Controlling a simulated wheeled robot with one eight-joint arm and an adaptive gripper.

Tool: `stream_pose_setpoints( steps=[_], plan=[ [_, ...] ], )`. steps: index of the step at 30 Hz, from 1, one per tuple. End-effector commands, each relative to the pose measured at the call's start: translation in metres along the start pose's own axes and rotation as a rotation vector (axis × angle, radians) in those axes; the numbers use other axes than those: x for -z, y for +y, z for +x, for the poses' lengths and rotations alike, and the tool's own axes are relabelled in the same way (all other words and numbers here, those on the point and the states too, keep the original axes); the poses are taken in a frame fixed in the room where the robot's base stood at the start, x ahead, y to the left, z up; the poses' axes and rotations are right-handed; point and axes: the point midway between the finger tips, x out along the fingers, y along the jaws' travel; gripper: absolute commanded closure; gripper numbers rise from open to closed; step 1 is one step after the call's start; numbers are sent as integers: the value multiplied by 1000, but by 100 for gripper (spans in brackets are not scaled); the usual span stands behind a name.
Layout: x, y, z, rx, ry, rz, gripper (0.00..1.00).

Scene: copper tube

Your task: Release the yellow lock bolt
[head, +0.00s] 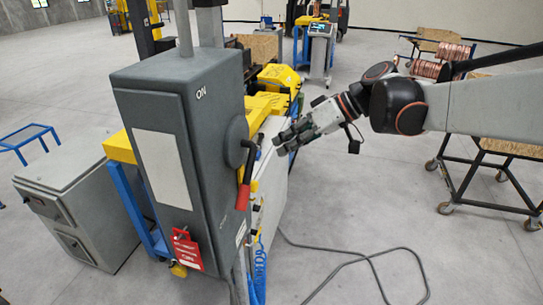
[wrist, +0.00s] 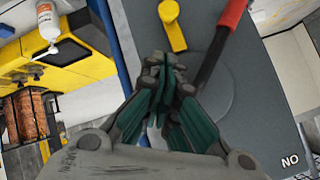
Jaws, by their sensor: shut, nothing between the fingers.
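The yellow lock bolt (wrist: 173,28) shows in the wrist view as a short yellow piece on the grey switch box face, beside the lever's red grip (wrist: 233,14). In the head view a small yellow piece (head: 254,186) shows just right of the red grip (head: 243,196). My gripper (head: 281,146) is right of the box's lever side in the head view.
The grey switch box (head: 160,155), marked ON, carries a red tag (head: 187,252) low on its front. A yellow and blue machine (head: 275,80) stands behind it. A grey cabinet (head: 75,210) is at left.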

Motion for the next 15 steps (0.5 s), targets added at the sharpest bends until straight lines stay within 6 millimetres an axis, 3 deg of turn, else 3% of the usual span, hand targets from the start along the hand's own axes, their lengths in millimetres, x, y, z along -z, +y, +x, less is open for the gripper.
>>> stream_pose_setpoints(
  steps=[6,15],
  plan=[
    [0,1,-31,-2,1,1,100],
    [0,0,-40,0,0,1,100]
  ],
)
